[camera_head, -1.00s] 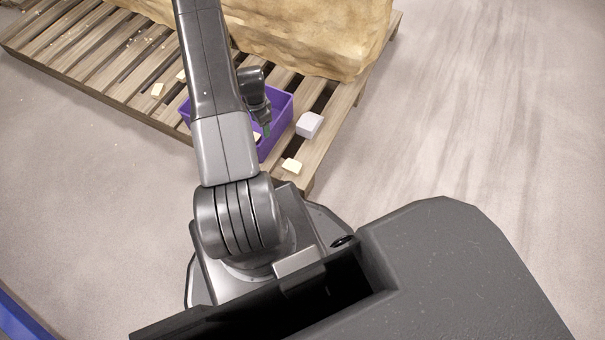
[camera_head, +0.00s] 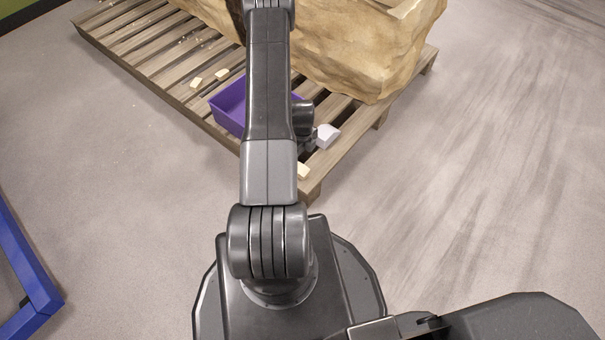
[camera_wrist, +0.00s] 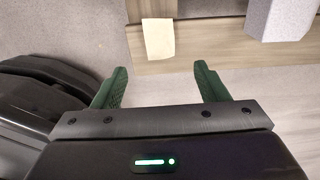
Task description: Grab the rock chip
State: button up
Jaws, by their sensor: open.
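A pale yellow rock chip (camera_wrist: 159,38) lies on a pallet slat in the wrist view, just beyond and between my open fingertips. My gripper (camera_wrist: 155,80) has its two green fingers apart with nothing between them. In the head view a chip (camera_head: 303,171) at the pallet's near corner is partly hidden behind my arm. Two more chips, a near one (camera_head: 196,83) and a farther one (camera_head: 222,74), lie on the slats left of the purple bin. My gripper is mostly hidden behind my arm in the head view.
A purple bin (camera_head: 228,108) sits on the wooden pallet (camera_head: 140,62). A whitish block (camera_head: 327,135) lies right of it and also shows in the wrist view (camera_wrist: 281,18). A large tan rock (camera_head: 370,60) stands behind. Blue frame (camera_head: 38,290) at lower left; open floor at right.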

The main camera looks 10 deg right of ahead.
send_over(304, 171)
jog(key=f, duration=0.4)
jog(key=shift+w+a+b, duration=0.25)
jog(key=shift+b, duration=0.15)
jog(key=f, duration=0.2)
jog(key=f+b, duration=0.2)
jog(key=f, duration=0.1)
jog(key=shift+w+a+f, duration=0.2)
jog(key=shift+w+f, duration=0.1)
jog(key=shift+f, duration=0.05)
jog(key=shift+r, duration=0.1)
jog(key=c, duration=1.2)
jog(key=shift+o, duration=0.2)
